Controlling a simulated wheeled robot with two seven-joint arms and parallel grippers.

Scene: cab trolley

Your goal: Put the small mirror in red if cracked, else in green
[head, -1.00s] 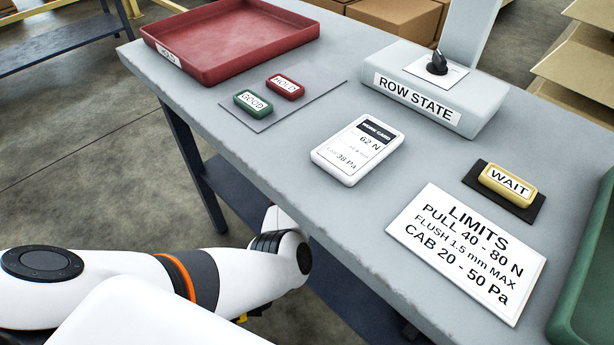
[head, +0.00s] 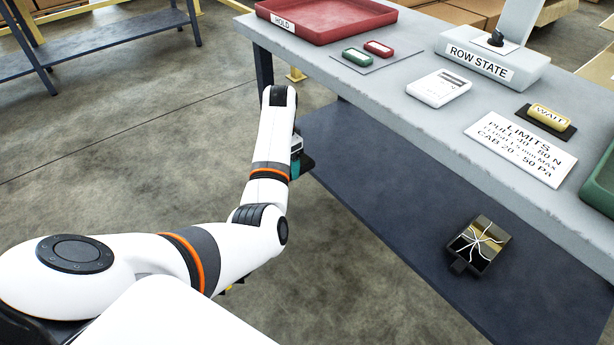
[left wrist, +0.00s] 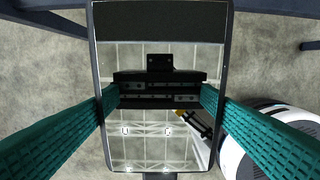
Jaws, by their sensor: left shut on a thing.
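In the left wrist view, a dark-framed mirror (left wrist: 160,135) fills the middle. The teal fingers of my left gripper (left wrist: 160,98) are shut on its two sides; its face reflects the gripper and shows no crack lines. In the head view, my left gripper (head: 297,165) is mostly hidden behind my arm, beside the bench's left end. Another dark-framed mirror (head: 462,243), with white crack lines branching across it, lies on the lower shelf. I cannot tell which mirror is smaller. The red tray (head: 345,31) is on the bench top; the green tray (head: 602,185) is at the right edge. My right gripper is not in view.
The grey bench top (head: 400,120) overhangs the dark lower shelf (head: 390,200).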

